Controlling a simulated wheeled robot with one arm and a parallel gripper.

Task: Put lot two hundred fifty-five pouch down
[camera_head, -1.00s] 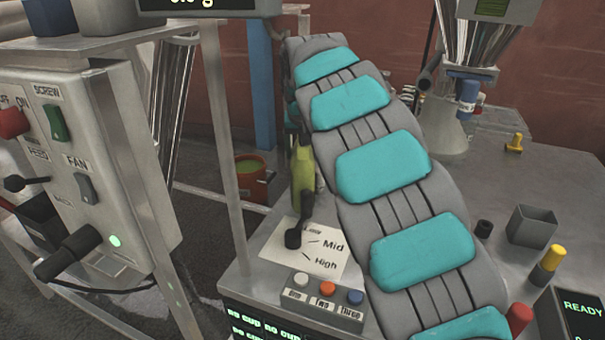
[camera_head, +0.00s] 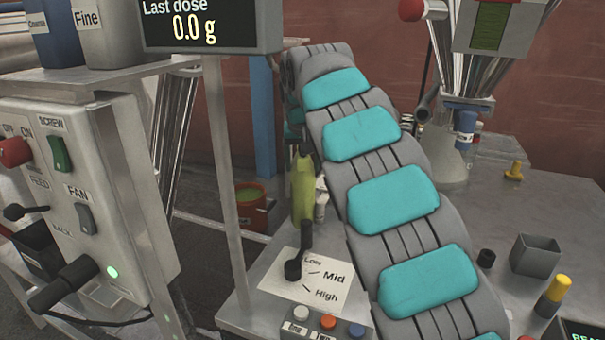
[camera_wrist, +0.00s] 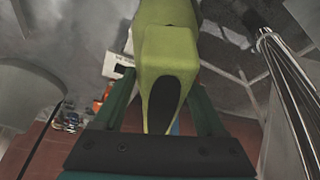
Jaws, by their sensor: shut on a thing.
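A yellow-green thing, which I take to be the pouch (camera_head: 302,190), shows upright behind the lever card in the head view, left of my arm. Its lot label is not readable. In the wrist view the same yellow-green pouch (camera_wrist: 170,55) sits between the two green fingers of my gripper (camera_wrist: 165,98), and the gripper is shut on it. A dark patch shows on its near end. In the head view my arm hides most of the gripper. I cannot tell whether the pouch touches a surface.
A card with Low, Mid and High marks (camera_head: 318,285) and a button box (camera_head: 322,327) are in front. A grey open box (camera_head: 535,256), a yellow-topped cylinder (camera_head: 552,295) and a black cap (camera_head: 486,258) stand right. A control cabinet (camera_head: 110,180) is left.

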